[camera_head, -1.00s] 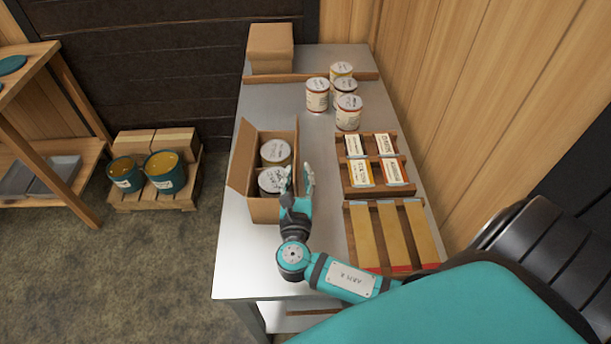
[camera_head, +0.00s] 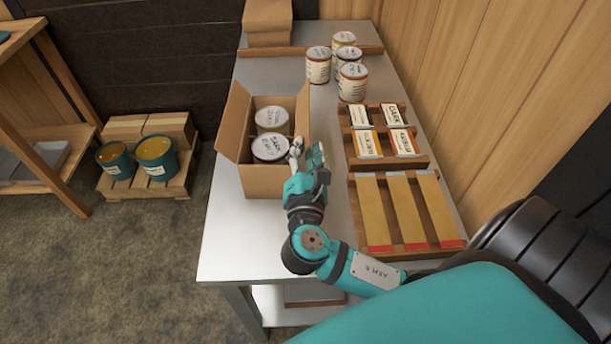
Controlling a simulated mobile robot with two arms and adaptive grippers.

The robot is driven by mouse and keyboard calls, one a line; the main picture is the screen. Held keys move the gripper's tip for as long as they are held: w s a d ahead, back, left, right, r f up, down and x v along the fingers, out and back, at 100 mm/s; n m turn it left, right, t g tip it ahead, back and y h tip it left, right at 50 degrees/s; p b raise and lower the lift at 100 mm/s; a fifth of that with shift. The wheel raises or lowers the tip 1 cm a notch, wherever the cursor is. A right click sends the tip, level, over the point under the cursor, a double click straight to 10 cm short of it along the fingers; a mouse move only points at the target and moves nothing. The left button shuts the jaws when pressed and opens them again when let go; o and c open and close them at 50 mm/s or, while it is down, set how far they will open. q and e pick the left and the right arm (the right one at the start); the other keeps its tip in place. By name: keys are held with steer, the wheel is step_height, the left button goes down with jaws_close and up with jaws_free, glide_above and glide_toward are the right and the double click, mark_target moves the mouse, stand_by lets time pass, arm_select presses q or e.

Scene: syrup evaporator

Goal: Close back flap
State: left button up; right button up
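An open cardboard box (camera_head: 262,183) stands on the metal table and holds two lidded cans (camera_head: 270,147), one behind the other. Its left flap (camera_head: 235,120) stands up and leans outward. A narrower panel (camera_head: 303,113) stands up along the right side, toward the far corner. I cannot clearly make out a separate flap at the far edge. My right gripper (camera_head: 307,154) is at the box's near right corner, fingers pointing away, with a gap between them and nothing seen in it. I cannot tell whether it touches the box. My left gripper is out of view.
Wooden racks with cards (camera_head: 366,143) and with long strips (camera_head: 372,212) lie right of my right gripper. Several cans (camera_head: 353,83) stand behind them. A closed carton (camera_head: 267,14) is at the far end. The table's front left (camera_head: 228,235) is clear.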

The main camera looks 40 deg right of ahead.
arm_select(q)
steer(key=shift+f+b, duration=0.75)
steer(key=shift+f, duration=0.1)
arm_select(e)
steer(key=v, duration=1.2)
